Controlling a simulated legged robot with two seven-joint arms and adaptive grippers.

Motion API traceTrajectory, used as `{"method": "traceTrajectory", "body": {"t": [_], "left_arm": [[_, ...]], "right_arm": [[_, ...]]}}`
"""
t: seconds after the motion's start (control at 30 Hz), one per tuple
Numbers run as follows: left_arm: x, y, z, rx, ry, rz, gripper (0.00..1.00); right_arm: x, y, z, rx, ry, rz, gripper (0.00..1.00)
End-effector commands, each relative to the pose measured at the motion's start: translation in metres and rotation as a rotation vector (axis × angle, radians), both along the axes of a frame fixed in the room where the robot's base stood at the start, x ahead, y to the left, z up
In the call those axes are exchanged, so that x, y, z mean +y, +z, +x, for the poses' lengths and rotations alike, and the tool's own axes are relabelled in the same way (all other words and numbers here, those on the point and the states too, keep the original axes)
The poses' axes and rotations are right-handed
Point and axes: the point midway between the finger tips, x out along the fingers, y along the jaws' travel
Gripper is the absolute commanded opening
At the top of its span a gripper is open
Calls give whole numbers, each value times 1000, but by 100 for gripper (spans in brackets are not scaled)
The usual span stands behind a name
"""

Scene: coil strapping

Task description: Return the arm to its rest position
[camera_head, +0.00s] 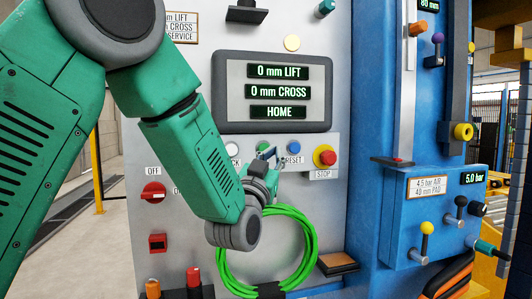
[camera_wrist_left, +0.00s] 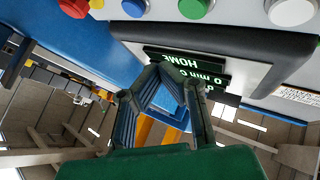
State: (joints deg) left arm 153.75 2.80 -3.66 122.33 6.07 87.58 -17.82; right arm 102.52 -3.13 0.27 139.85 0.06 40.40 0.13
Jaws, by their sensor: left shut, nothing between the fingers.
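My green left arm (camera_head: 205,155) comes in from the left and reaches down across the grey control panel (camera_head: 330,215). My left gripper (camera_head: 268,156) is small and partly hidden by its wrist, in front of the row of push buttons. It is shut and empty. In the left wrist view the gripper fingers (camera_wrist_left: 172,75) come together below the dark-framed screen, which appears upside down. The screen (camera_head: 275,90) reads 0 mm LIFT, 0 mm CROSS and HOME. I cannot tell whether the gripper touches a button. My right gripper is not in view.
A red stop button (camera_head: 326,157) and a blue reset button (camera_head: 293,147) sit beside the gripper. A green hose coil (camera_head: 310,245) hangs just below the wrist. A red rotary switch (camera_head: 153,192) is at left. A blue machine column (camera_head: 375,120) with levers stands at right.

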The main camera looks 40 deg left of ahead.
Motion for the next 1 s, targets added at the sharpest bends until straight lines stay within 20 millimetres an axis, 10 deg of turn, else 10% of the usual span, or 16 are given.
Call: {"method": "traceTrajectory", "body": {"t": [0.57,1.0], "left_arm": [[-2,-26,4,54,-10,-8,0],[-34,-334,-25,730,-102,-136,0]], "right_arm": [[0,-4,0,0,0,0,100],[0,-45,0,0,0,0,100]]}}
